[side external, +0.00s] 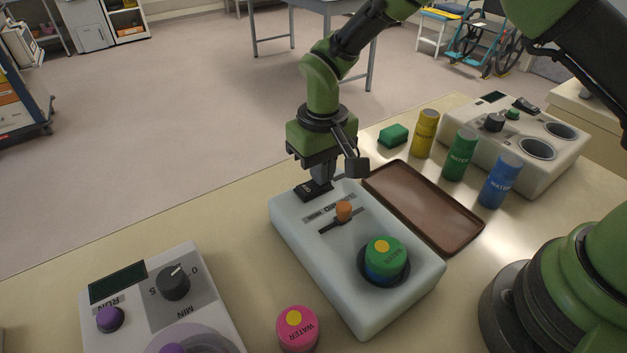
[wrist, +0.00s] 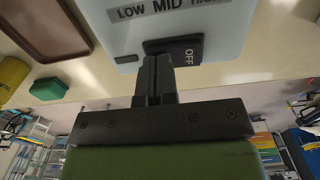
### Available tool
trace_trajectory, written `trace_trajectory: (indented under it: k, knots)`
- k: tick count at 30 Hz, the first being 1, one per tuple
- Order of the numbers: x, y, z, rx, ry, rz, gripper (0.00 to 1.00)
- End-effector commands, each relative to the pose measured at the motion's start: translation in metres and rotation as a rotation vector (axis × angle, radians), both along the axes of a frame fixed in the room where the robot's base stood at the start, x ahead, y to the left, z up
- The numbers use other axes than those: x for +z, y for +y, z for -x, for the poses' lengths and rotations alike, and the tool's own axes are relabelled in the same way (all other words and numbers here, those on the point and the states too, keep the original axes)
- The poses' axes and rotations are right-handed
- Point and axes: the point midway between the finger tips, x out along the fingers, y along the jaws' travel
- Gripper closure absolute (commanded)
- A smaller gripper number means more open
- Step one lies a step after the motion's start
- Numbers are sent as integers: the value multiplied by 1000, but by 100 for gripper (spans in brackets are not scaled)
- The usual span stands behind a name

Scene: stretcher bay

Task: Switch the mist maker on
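The mist maker is a pale blue-grey box (side external: 310,240) on the bench, with an orange slider knob (side external: 344,210) and a green-topped water bottle (side external: 384,250) set in its round well. Its black rocker switch (side external: 308,194) is at the far end. In the wrist view the switch (wrist: 190,50) reads OFF, beside a LOW MID label strip. My gripper (side external: 321,182) points down at the switch. In the wrist view its fingers (wrist: 157,64) are together with nothing between them, over one end of the switch and hiding it. I cannot tell whether they touch it.
A brown tray (side external: 424,204) lies right of the mist maker. Yellow (side external: 425,134), green (side external: 460,155) and blue (side external: 500,181) bottles stand beyond it, near a green block (side external: 393,135) and a two-well device (side external: 565,150). A pink bottle (side external: 298,329) and a dial machine (side external: 205,310) are in front.

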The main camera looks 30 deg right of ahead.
Motion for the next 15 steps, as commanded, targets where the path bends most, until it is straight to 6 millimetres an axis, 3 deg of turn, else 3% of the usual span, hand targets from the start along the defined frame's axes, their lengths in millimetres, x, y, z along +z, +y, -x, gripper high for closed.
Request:
trace_trajectory:
  k: [7,15]
  knots:
    - [0,0,0,0,0,-1,100]
    - [21,0,0,-1,-2,-2,100]
